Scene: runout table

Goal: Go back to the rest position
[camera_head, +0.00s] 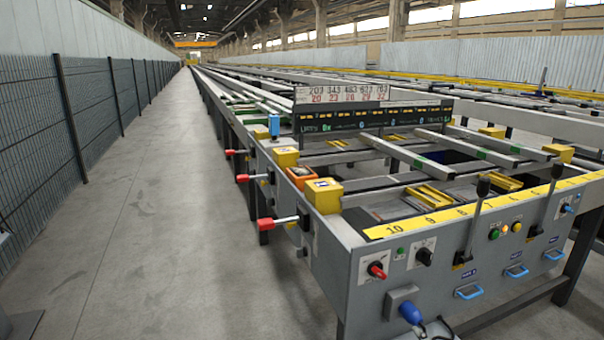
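Neither of my grippers is in view, and no arm of mine can be made out for sure. The long grey runout table (345,262) stands on the right side of the head view and runs far back into the hall. Its front panel carries a red knob (377,270), a black knob (424,256), black levers (475,215), blue handles (469,292) and a blue plug (410,313). A yellow strip with numbers (405,228) runs along its top edge.
Levers with red grips (266,223) stick out from the table's left side into the walkway. The concrete floor (150,215) between table and mesh fence (30,150) is clear. A number display board (372,108) stands across the table. Small grey parts at the lower left edge are cut off.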

